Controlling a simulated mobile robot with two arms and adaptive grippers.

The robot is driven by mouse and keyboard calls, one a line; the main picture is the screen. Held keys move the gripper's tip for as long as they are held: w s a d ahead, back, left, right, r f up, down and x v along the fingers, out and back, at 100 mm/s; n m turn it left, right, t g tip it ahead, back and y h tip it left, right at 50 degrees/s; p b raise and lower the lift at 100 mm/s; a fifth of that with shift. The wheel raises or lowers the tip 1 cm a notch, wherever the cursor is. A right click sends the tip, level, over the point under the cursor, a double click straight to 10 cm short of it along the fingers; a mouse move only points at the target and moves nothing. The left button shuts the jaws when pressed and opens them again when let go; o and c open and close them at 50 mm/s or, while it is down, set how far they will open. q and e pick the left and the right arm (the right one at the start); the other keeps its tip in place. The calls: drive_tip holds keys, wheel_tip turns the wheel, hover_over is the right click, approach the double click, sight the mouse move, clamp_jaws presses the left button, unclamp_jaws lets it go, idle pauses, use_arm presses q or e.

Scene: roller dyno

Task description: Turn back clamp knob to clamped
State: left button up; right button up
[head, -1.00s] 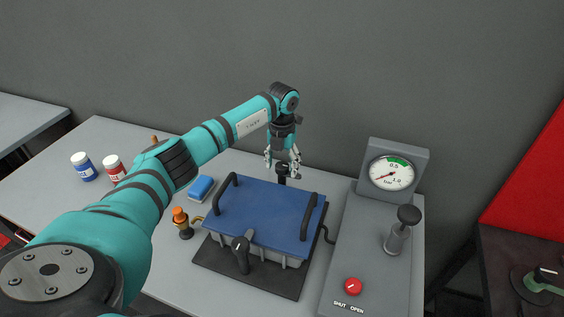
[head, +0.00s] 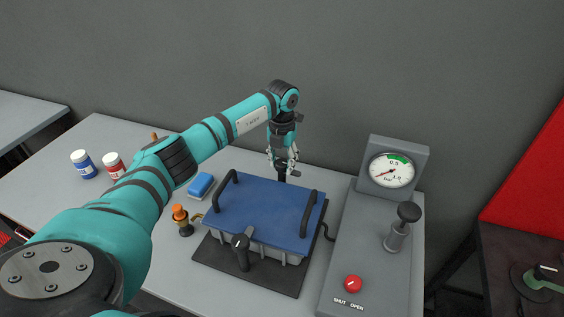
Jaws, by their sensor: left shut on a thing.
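My left gripper (head: 282,168) points down behind the blue-lidded box (head: 262,207). It is shut on the back clamp knob (head: 282,177), a dark knob at the box's rear edge that the fingers largely cover. The knob's exact angle is hard to tell. The front clamp knob (head: 241,243) is dark with a white mark and stands at the front edge of the box. The blue lid lies on the box with a black handle at each side. My right gripper is not in view.
A blue sponge (head: 200,185), an orange-topped valve (head: 180,215) and blue (head: 83,164) and red (head: 114,166) jars are on the left.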

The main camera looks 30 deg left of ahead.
sight(282, 162)
use_arm(q)
drive_tip(key=m+b, duration=0.2)
drive_tip(key=m, duration=0.1)
drive_tip(key=shift+f, duration=0.1)
drive_tip(key=m+b, duration=0.2)
drive_tip(key=m, duration=0.3)
drive_tip(key=m+b, duration=0.2)
drive_tip(key=m, duration=0.2)
drive_tip(key=shift+m, duration=0.3)
drive_tip(key=m+b, duration=0.1)
drive_tip(key=m, duration=0.3)
drive_tip(key=shift+m, duration=0.4)
drive_tip(key=shift+r, duration=0.2)
drive_tip(key=o, duration=1.1)
drive_tip(key=shift+f, duration=0.1)
drive_tip(key=shift+o, duration=0.2)
wheel_tip(282, 162, up, 12)
